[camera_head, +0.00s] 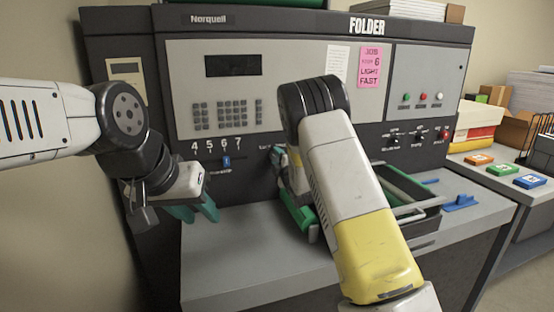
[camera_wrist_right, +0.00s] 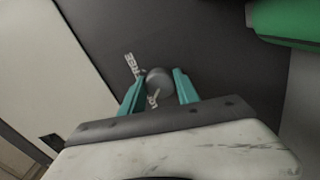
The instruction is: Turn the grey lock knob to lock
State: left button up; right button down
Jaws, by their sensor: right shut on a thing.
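The grey lock knob (camera_wrist_right: 159,81) is a round knob on the dark panel, in the right wrist view. My right gripper (camera_wrist_right: 158,90) has its teal fingers on either side of the knob and is shut on it. In the head view my right arm hides the knob. My left gripper (camera_head: 196,211), with teal fingers apart, hangs empty in front of the folder's left lower side, away from the knob.
The folder (camera_head: 300,75) has a keypad, a blue slider (camera_head: 227,160) and a pink note (camera_head: 370,66). Below, a green-railed tray (camera_head: 405,185) juts out over the grey shelf (camera_head: 240,270). The shelf's left front is clear.

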dwell(0.4)
jog(key=c, duration=0.9)
grip_release()
jog(key=v, duration=0.7)
jog(key=shift+s, duration=0.35)
jog(key=shift+d+f, duration=0.1)
jog(key=shift+d, duration=0.05)
